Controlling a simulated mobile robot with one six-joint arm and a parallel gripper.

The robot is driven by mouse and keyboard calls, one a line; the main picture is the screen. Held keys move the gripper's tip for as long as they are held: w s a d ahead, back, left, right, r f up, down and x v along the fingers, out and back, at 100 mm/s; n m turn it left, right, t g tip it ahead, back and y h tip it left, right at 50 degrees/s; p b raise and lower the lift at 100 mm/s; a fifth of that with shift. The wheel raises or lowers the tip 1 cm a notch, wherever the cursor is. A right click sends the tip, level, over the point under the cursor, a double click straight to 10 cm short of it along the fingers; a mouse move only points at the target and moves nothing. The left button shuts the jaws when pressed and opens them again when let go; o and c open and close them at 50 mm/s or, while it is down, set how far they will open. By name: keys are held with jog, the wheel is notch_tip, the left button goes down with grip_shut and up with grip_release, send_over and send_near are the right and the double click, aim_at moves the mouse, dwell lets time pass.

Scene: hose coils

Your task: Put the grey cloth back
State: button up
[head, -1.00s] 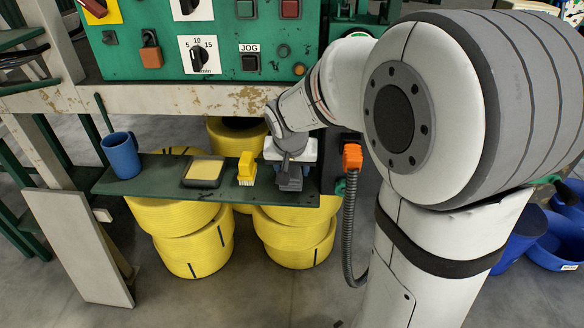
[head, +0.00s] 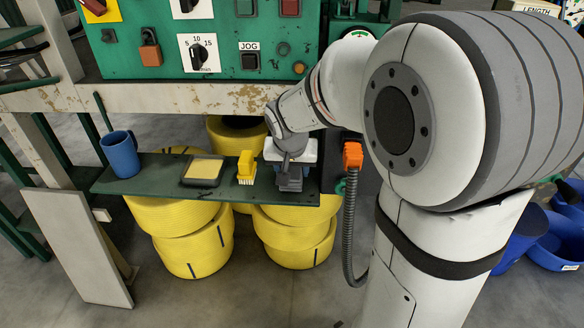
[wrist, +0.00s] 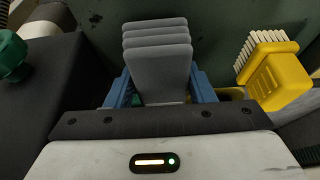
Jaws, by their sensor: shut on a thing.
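The grey cloth (wrist: 158,50) is a stack of folded grey layers in the wrist view. My gripper (wrist: 160,78) is shut on it, with one blue finger on each side. In the head view my gripper (head: 290,172) is over the right end of the dark green shelf (head: 130,184), and the cloth is mostly hidden under it. I cannot tell whether the cloth touches the shelf.
A yellow brush (head: 246,168) stands just left of my gripper; it also shows in the wrist view (wrist: 275,80). Farther left are a black tray with a yellow pad (head: 204,170) and a blue mug (head: 121,154). An orange connector (head: 352,155) with a grey hose is close right.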

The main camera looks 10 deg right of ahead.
jog(key=shift+f+b, duration=0.3)
jog(key=shift+f, duration=0.05)
dwell(0.4)
jog(key=o, duration=1)
jog(key=shift+c, duration=0.2)
jog(key=shift+r, duration=0.1)
jog(key=shift+p+v, duration=2.25)
jog(key=shift+v, duration=1.65)
jog(key=d+v, duration=0.1)
jog(key=v, duration=0.6)
jog(key=shift+a+r+p, duration=0.4)
jog(key=shift+a, duration=0.15)
jog(key=shift+s, duration=0.2)
